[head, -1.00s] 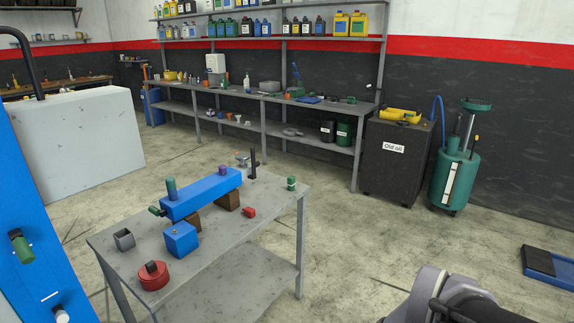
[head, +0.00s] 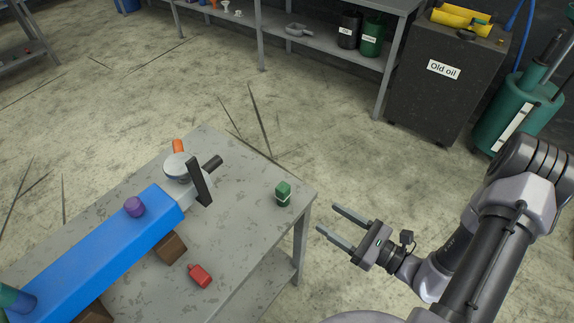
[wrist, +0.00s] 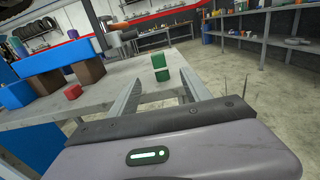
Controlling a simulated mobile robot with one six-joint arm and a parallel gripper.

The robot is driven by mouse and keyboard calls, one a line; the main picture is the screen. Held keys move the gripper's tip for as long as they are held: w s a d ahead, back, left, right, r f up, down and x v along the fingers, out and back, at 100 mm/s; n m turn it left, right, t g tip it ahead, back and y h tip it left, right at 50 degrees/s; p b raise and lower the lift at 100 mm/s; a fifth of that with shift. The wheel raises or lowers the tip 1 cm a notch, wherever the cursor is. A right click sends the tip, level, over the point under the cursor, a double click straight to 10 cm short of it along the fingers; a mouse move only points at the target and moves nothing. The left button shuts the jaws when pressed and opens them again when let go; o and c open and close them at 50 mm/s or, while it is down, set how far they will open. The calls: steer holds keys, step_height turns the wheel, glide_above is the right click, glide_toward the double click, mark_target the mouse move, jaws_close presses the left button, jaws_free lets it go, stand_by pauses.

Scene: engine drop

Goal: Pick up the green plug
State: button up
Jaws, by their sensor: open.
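The green plug (head: 283,193) stands upright near the right corner of the grey metal table (head: 222,235). It is a small green block with a pale band near its base. It also shows in the wrist view (wrist: 160,67), beyond my fingers and between their lines. My gripper (head: 333,220) is open and empty, with its two fingers pointing left at the plug. It is off the table's right edge, apart from the plug. In the wrist view my gripper (wrist: 160,85) has its fingers spread wide.
A long blue block (head: 100,252) rests on brown blocks (head: 170,247) to the left, with a purple knob (head: 134,207) on top. A red piece (head: 200,275) lies on the table's front part. A black upright (head: 200,182) stands left of the plug. Table around the plug is clear.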

mark_target(287, 193)
steer(key=x, duration=0.3)
steer(key=b+x, duration=0.1)
steer(key=x, duration=0.2)
steer(key=s+b+x, duration=0.1)
steer(key=x, duration=0.3)
steer(key=shift+w+a, duration=0.1)
steer(key=shift+a, duration=0.3)
steer(key=b+x, duration=0.1)
steer(key=x, duration=0.2)
steer(key=b+x, duration=0.1)
steer(key=x, duration=0.2)
steer(key=shift+w+d+f, duration=0.1)
steer(key=shift+w+d, duration=0.15)
steer(key=shift+d, duration=0.1)
jaws_close()
